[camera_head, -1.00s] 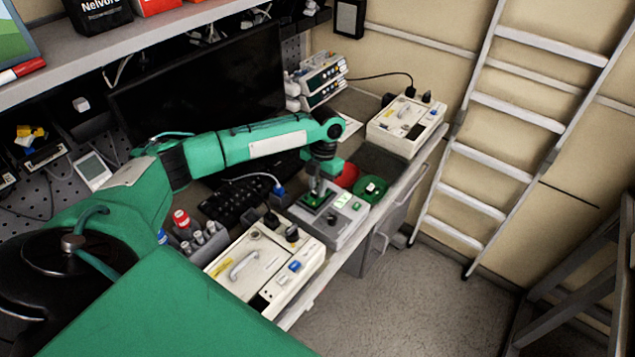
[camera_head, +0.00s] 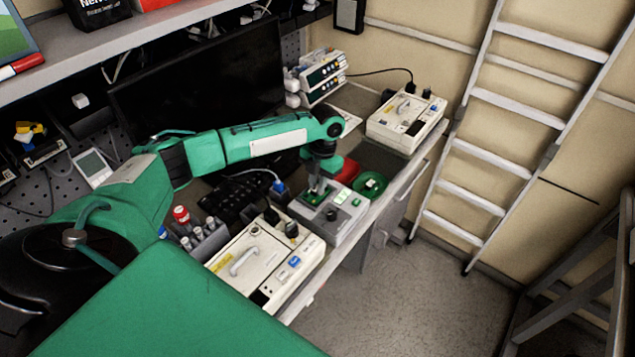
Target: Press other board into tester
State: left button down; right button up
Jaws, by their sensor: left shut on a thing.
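The tester is a light grey box (camera_head: 340,222) with a dark round knob and a green-lit button on its top, near the front edge of the bench. A small green board (camera_head: 316,197) lies at the tester's top left, partly hidden by the gripper. My left gripper (camera_head: 317,188) points down from above and is shut on the board at the tester's socket. I cannot tell how deep the board sits. My right gripper is not in view.
A cream pump case with a handle (camera_head: 262,262) stands left of the tester. A second cream case (camera_head: 405,122) stands at the back right. A red dish (camera_head: 347,170), a black keyboard (camera_head: 232,202) and a rack of bottles (camera_head: 203,238) are close by. The monitor (camera_head: 200,85) stands behind.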

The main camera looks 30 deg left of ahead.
pick_arm(q)
jog(key=shift+f, duration=0.2)
dwell(0.5)
jog(key=shift+f, duration=0.1)
jog(key=c, duration=1.3)
grip_release()
jog(key=shift+o, duration=0.2)
jog(key=shift+w+r+p, duration=0.1)
jog(key=shift+r+p, duration=0.4)
jog(key=shift+r, duration=0.1)
notch_tip(320, 180, up, 5)
jog(key=p, duration=0.4)
jog(key=shift+r, duration=0.1)
jog(key=shift+r+p, duration=0.4)
jog(key=shift+p, duration=0.25)
jog(key=shift+f, duration=0.1)
